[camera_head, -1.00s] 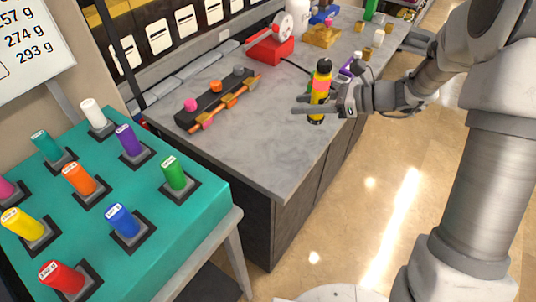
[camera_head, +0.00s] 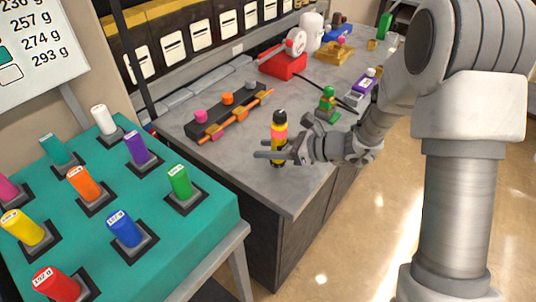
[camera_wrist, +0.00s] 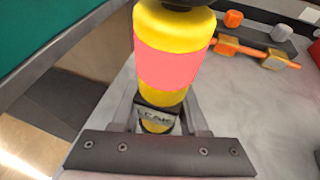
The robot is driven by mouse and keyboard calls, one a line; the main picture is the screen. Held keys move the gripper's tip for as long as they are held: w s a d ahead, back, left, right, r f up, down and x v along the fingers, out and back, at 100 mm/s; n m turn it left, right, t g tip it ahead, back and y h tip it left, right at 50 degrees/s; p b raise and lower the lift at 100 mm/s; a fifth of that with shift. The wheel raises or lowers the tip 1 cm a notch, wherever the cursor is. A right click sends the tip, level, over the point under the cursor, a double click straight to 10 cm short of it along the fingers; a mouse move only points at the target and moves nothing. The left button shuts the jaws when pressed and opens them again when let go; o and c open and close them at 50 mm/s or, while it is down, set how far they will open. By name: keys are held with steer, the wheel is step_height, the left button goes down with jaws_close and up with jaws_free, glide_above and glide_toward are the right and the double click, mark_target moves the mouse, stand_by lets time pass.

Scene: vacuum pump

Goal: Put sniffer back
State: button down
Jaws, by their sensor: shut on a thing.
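The sniffer (camera_head: 280,128) is a yellow upright device with a pink band and a black top. My gripper (camera_head: 279,155) is shut on its lower part, near the front edge of the grey counter (camera_head: 230,160). In the wrist view the sniffer (camera_wrist: 175,50) stands between the fingers, with a dark label on its lower part. Its base is mostly hidden by my gripper, so I cannot tell whether it touches the counter.
A black rack (camera_head: 224,112) with coloured knobs and an orange pipe lies behind. A red device (camera_head: 284,62), a green object (camera_head: 327,105) and a purple item (camera_head: 364,83) stand farther back. The teal table (camera_head: 200,225) with several coloured cylinders is at left.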

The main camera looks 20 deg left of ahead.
steer(key=shift+f, duration=0.95)
steer(key=shift+f, duration=0.1)
steer(key=shift+f+b, duration=0.15)
steer(key=shift+b, duration=0.2)
steer(key=shift+c, duration=2.2)
jaws_free()
